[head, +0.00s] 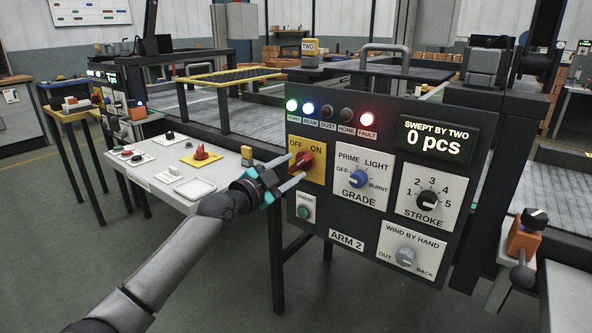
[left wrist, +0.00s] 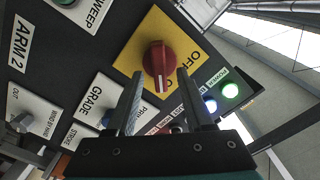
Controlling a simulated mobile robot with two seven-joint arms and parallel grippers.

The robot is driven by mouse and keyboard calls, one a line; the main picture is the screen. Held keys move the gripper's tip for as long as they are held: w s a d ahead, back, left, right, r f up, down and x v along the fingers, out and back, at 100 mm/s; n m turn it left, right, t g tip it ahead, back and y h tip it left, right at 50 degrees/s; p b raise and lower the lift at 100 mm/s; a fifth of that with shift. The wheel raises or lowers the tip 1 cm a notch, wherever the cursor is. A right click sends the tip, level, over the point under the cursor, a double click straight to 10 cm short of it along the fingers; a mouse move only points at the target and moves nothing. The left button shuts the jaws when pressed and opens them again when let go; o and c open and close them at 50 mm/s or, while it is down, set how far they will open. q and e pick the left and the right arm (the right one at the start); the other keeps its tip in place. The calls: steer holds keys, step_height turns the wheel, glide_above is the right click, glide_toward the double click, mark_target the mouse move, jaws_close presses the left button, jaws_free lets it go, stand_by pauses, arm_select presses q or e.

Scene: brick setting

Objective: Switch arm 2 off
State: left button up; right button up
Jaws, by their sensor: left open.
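The ARM 2 panel (head: 345,225) is dark and faces me. Its red rotary switch (head: 303,164) sits on a yellow OFF/ON plate (head: 316,176) at the upper left. The switch also shows in the left wrist view (left wrist: 160,60), its white mark pointing down toward the partly hidden ON label. My left gripper (head: 295,169) is open, with its fingertips close to the switch, one on each side in the wrist view (left wrist: 160,82). I cannot tell whether they touch it. My right gripper is not in view.
The green POWER lamp (head: 292,105), BEAM lamp and red FAULT lamp (head: 367,119) are lit. A green button (head: 303,212) and the GRADE (head: 358,179), STROKE (head: 428,200) and winding (head: 405,257) knobs are close by. A white table (head: 150,172) stands left.

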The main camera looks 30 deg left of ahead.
arm_select(q)
steer(key=shift+w+b, duration=0.3)
steer(key=shift+w, duration=0.9)
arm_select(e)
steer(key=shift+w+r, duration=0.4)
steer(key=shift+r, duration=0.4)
arm_select(q)
jaws_close()
